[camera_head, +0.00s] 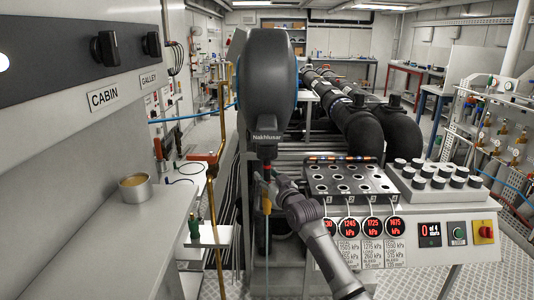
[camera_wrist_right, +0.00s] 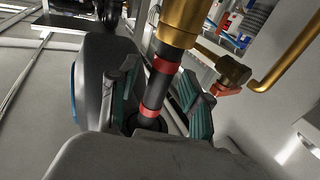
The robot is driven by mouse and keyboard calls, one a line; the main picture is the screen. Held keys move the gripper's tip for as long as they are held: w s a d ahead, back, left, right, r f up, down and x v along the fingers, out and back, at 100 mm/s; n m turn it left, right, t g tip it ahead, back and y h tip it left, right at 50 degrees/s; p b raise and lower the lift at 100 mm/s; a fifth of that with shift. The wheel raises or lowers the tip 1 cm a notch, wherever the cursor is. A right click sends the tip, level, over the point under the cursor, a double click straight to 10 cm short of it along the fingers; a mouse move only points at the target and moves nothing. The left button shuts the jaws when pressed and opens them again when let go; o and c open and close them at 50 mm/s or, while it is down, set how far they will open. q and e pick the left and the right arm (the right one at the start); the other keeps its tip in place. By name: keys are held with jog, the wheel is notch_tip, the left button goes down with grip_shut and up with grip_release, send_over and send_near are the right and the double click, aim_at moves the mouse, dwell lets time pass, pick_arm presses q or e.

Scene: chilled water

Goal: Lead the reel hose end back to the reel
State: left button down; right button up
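The grey hose reel (camera_head: 267,80), labelled Nakhlusar, stands in the middle of the head view. Its housing (camera_wrist_right: 95,90) also fills the left of the right wrist view. The black hose end with red bands (camera_wrist_right: 158,80) runs from the reel's outlet to a brass fitting (camera_wrist_right: 180,22). My right gripper (camera_head: 266,180) is just below the reel outlet. In the right wrist view its two green-padded fingers (camera_wrist_right: 157,88) stand on either side of the hose end, with a gap on the left side. The gripper partly hides the hose end in the head view. My left gripper is out of view.
A brass pipe with a red-handled valve (camera_head: 206,158) stands left of the reel. A gauge panel (camera_head: 350,180) with red displays is close on the right. A brass cup (camera_head: 135,188) sits on the left counter (camera_head: 125,230). Large black pipes (camera_head: 365,130) lie behind.

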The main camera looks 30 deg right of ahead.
jog(key=shift+f, duration=0.35)
jog(key=shift+s, duration=0.2)
jog(key=s+a, duration=0.1)
jog(key=s, duration=1.1)
notch_tip(320, 180, down, 22)
jog(key=s+a+g+p, duration=0.1)
jog(key=a+g, duration=0.1)
jog(key=g, duration=0.3)
jog(key=s+a+f+g+p, duration=0.15)
jog(key=s+f, duration=0.25)
jog(key=f, duration=0.5)
jog(key=s+a+f+g, duration=0.2)
jog(key=s+f, duration=0.3)
jog(key=f, duration=0.3)
jog(key=s+a+f+n+g+y+p, duration=0.1)
jog(key=s+a+f+g, duration=0.15)
jog(key=s+f, duration=0.65)
jog(key=s+a+f+n+g, duration=0.15)
jog(key=s+a+f, duration=0.25)
jog(key=s+f, duration=0.45)
jog(key=s+a+f+g, duration=0.2)
jog(key=s, duration=1)
jog(key=s+a+f+n+g+y+p, duration=0.1)
jog(key=s+a+f+g, duration=0.1)
jog(key=s, duration=1)
jog(key=shift+s+a+f+g, duration=0.35)
jog(key=shift+a+f, duration=0.45)
jog(key=shift+f, duration=0.05)
